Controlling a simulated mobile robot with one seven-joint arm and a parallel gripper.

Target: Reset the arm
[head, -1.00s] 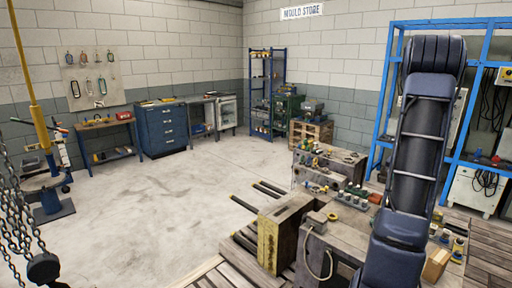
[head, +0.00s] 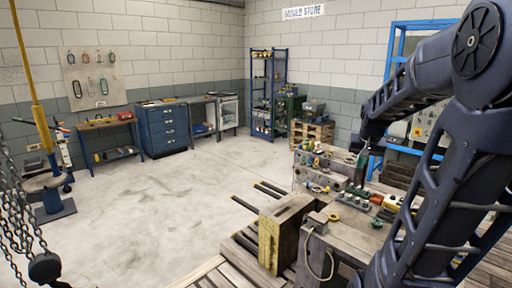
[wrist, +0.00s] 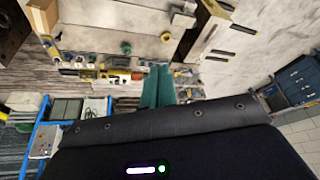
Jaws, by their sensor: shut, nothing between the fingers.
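My dark blue arm fills the right side of the head view, bent at a raised elbow, with its forearm reaching left and down. My gripper (head: 361,165) hangs at its end, pointing down above the mould blocks. In the wrist view my gripper (wrist: 157,86) shows as two teal fingers together, with nothing between them. The fingers appear apart from the parts below, but the exact gap cannot be told. My arm hides part of the blocks and the blue rack.
Mould blocks (head: 345,232) with small fittings stand on pallets below my arm. A blue rack (head: 396,45) stands behind it at right. A blue drawer cabinet (head: 163,128) and a shelf unit (head: 262,95) line the walls. A chain (head: 22,215) hangs at left. The concrete floor (head: 170,205) is clear.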

